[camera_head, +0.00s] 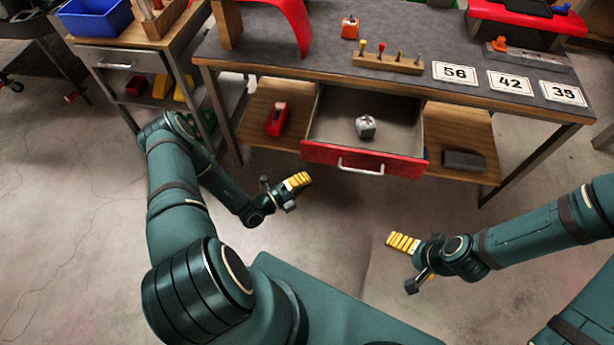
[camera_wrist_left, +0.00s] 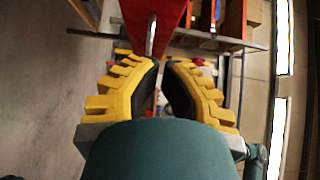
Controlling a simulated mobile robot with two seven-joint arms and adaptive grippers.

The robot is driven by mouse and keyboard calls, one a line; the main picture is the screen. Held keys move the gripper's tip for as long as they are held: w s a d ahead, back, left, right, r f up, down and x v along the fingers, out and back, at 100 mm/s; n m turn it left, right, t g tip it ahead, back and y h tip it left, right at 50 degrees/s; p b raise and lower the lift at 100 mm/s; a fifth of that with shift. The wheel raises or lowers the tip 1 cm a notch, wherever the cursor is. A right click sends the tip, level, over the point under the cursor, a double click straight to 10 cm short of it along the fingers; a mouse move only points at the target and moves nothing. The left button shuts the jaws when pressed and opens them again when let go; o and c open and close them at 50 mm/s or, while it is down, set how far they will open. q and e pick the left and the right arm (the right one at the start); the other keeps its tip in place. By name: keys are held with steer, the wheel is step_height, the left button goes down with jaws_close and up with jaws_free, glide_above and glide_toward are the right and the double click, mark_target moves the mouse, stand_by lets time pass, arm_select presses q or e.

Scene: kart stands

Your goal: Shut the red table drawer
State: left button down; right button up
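The red table drawer (camera_head: 364,161) is pulled out below the grey-topped table, with its red front facing me and a silver bar handle. A small grey object (camera_head: 366,127) lies inside it. My left gripper (camera_head: 302,181), with yellow fingers, is in front and left of the drawer front, apart from it. In the left wrist view, its fingertips (camera_wrist_left: 161,62) are close together with nothing held, and the drawer's red front (camera_wrist_left: 166,20) and handle (camera_wrist_left: 151,38) show beyond. My right gripper (camera_head: 394,241) is in front and right of the drawer; its yellow fingers look together and empty.
The table (camera_head: 400,80) carries a block of tools (camera_head: 387,62) and number cards (camera_head: 510,83). Its lower shelf holds a red item (camera_head: 277,119) left of the drawer and a dark box (camera_head: 464,160) right. A cart (camera_head: 125,57) stands at the left. The floor before the drawer is clear.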

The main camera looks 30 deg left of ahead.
mark_target(336, 155)
arm_select(q)
steer(key=x, duration=0.3)
steer(key=a+x, duration=0.1)
steer(key=x, duration=0.2)
steer(key=w+b+x, duration=0.1)
steer(key=x, duration=0.3)
steer(key=shift+s+a+f, duration=0.1)
steer(key=shift+a, duration=0.25)
steer(key=shift+w+a, duration=0.2)
steer(key=shift+w, duration=0.45)
steer(key=shift+w, duration=0.1)
